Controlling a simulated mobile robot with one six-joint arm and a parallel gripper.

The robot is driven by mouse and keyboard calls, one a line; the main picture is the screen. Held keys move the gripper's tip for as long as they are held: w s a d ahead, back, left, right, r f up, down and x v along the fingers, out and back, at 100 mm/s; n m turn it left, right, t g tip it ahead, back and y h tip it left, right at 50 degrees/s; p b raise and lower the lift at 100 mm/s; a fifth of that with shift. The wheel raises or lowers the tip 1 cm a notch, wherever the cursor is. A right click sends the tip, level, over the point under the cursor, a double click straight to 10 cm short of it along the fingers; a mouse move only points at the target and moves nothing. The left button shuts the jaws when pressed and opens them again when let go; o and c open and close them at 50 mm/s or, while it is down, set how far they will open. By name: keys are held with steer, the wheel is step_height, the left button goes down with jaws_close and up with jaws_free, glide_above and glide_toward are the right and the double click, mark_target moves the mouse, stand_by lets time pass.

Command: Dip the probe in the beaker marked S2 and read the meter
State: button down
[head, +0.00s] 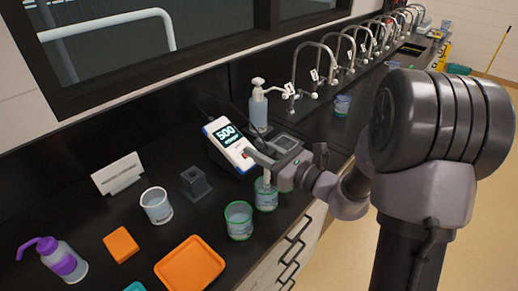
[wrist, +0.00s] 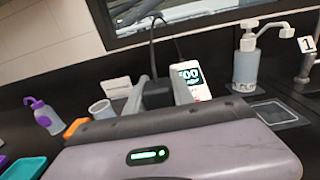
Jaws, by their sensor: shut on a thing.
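The meter (head: 231,143) stands on the counter by the back wall; its lit screen reads 500, with smaller text below that I cannot read. My gripper (head: 262,158) is shut on the probe (head: 267,178), above a green-rimmed beaker (head: 265,198). The probe's pale lower part reaches down at that beaker's mouth; how deep it sits is unclear. Another green-rimmed beaker (head: 239,221) stands nearer, and one more (head: 287,183) is partly hidden behind my gripper. I cannot read the beaker labels. In the wrist view a dark cable rises behind my fingers (wrist: 160,92), beside the meter (wrist: 189,78).
A black holder (head: 195,184), a white-rimmed beaker (head: 156,206), a sign card (head: 118,174), an orange block (head: 121,244), an orange tray (head: 190,266) and a purple wash bottle (head: 58,259) stand left. A pump bottle (head: 258,108) and a row of taps (head: 318,78) stand behind.

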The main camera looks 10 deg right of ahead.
step_height(320, 180, down, 5)
steer(key=b, duration=0.4)
steer(key=shift+r, duration=0.1)
stand_by(1.8)
step_height(320, 180, up, 9)
steer(key=p, duration=0.8)
steer(key=shift+r, duration=0.2)
step_height(320, 180, up, 3)
steer(key=shift+p, duration=1.25)
